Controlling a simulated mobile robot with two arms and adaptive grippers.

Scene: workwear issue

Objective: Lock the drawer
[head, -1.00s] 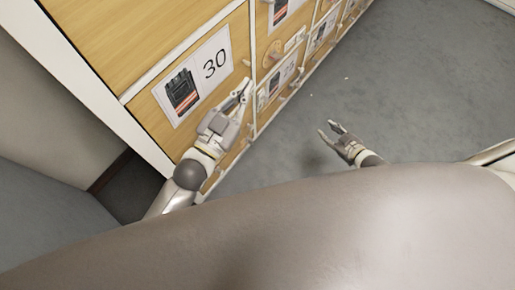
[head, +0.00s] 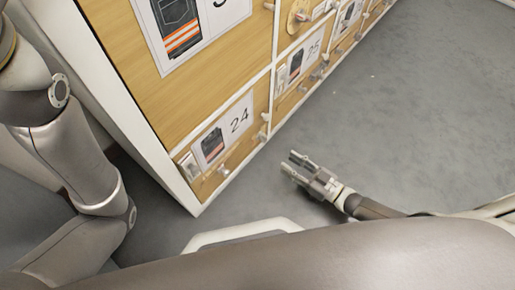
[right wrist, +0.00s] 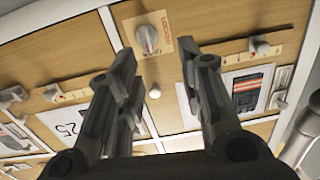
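The tan drawer fronts sit in a white-framed cabinet (head: 205,207), with numbered cards such as 24 (head: 222,131) and 25 (head: 303,59). In the right wrist view a grey turn knob (right wrist: 147,39) sits on a yellow-orange plate (right wrist: 184,46) with red lettering that seems to read "LOCKED". My right gripper (head: 296,164) is out over the floor, to the right of the drawer fronts and apart from them. In the right wrist view its fingers (right wrist: 163,60) are spread with nothing between them, and the knob shows beyond the gap. My left gripper is out of view; only its arm shows at left.
Several small pegs stick out from the fronts, one (right wrist: 154,93) just below the plate in the right wrist view. A round wooden piece (head: 297,14) shows at the top in the head view. The grey floor (head: 420,120) to the right is clear.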

